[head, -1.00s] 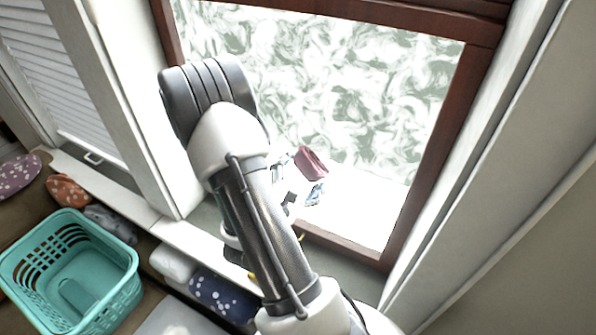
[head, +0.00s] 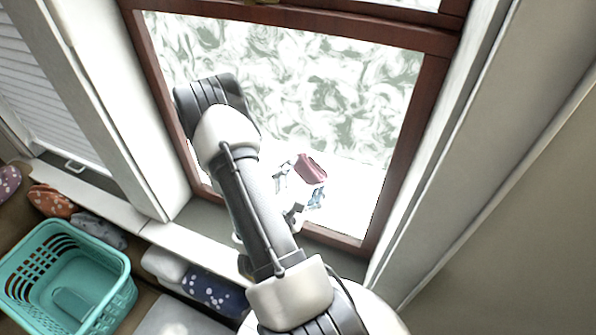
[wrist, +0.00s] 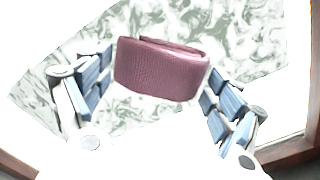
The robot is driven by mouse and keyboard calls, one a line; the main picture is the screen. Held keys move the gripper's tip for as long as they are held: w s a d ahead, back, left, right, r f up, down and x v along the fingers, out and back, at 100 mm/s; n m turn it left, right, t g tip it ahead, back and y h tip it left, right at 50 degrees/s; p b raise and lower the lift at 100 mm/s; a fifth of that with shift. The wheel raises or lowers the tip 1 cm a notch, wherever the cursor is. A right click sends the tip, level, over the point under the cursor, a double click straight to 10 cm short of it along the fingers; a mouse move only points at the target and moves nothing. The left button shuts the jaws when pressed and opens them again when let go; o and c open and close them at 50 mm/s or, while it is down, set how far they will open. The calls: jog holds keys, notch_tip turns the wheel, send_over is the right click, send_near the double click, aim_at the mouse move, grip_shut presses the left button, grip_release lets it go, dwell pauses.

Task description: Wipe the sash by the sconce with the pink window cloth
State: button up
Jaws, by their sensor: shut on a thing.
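The pink window cloth (head: 310,169) is folded and held between the fingers of my gripper (head: 302,180), in front of the lower window pane. In the wrist view the cloth (wrist: 162,70) spans the gap between the blue-padded fingers of my gripper (wrist: 160,84). The sash (head: 404,150) is a dark reddish-brown frame around the pane. Pale swirls (head: 350,85) cover the upper part of the pane, and a plain white band (head: 345,200) lies along the bottom. I cannot tell whether the cloth touches the glass. The sconce is not in view.
A teal basket (head: 115,300) stands at lower left. Patterned cushions, including a navy spotted one (head: 212,291), lie along the window ledge. A white window casing (head: 450,150) borders the right side, and a louvred shutter (head: 40,85) is at left.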

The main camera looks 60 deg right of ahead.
jog(key=shift+r+p, duration=1.15)
jog(key=shift+p, duration=0.05)
jog(key=shift+w+a+f+b, duration=0.1)
jog(key=shift+w+a+b, duration=0.15)
jog(key=shift+w, duration=1.95)
jog(key=shift+w+a+b, duration=0.15)
jog(key=shift+w+b, duration=0.1)
jog(key=shift+w, duration=1.9)
jog(key=shift+w+a+f+b, duration=0.1)
jog(key=shift+w+a+b, duration=0.15)
jog(key=shift+w, duration=1.95)
jog(key=shift+w+r+b, duration=0.2)
jog(key=shift+w+b, duration=0.35)
jog(key=shift+w, duration=1.55)
jog(key=shift+a, duration=0.1)
jog(key=shift+s+a+f+b, duration=0.15)
jog(key=shift+a+b, duration=0.1)
jog(key=shift+a, duration=1.2)
jog(key=shift+s+a+r+b, duration=0.15)
jog(key=shift+a+b, duration=0.1)
jog(key=shift+a, duration=1.2)
jog(key=shift+a+f, duration=0.1)
jog(key=shift+s+a, duration=0.1)
jog(key=shift+a, duration=1.3)
